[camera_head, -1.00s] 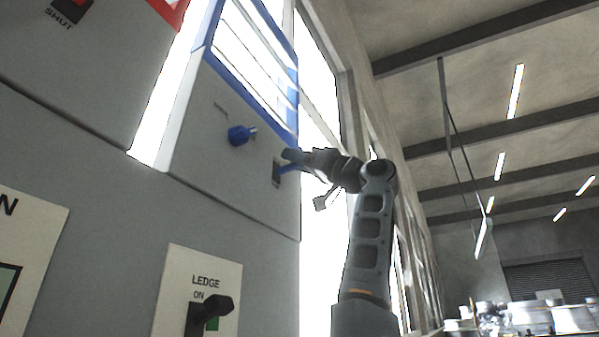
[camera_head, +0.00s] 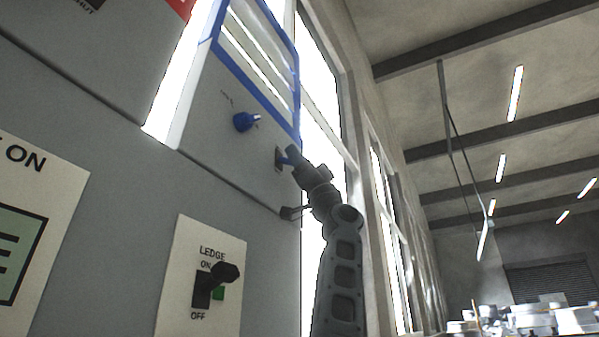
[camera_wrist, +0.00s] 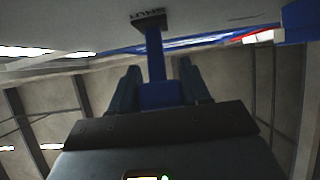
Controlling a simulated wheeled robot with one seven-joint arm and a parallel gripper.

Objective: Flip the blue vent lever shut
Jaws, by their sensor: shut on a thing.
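The blue vent lever (camera_wrist: 155,62) stands out from a dark slot plate in the wrist view, with the word SHUT beside the slot. My gripper (camera_wrist: 160,88) has a finger on each side of the lever's thicker blue end and is shut on it. In the head view my gripper (camera_head: 292,153) is at the panel's right edge; only a small blue bit of the lever shows beside the slot (camera_head: 278,158). The blue-framed vent (camera_head: 262,95) above has pale slats with bright gaps between them.
A blue knob (camera_head: 245,121) sticks out of the same panel, left of the lever. Below is a LEDGE ON/OFF plate (camera_head: 185,262) with a black handle (camera_head: 225,272). Tall windows (camera_head: 322,100) stand right of the panel. Open room lies farther right.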

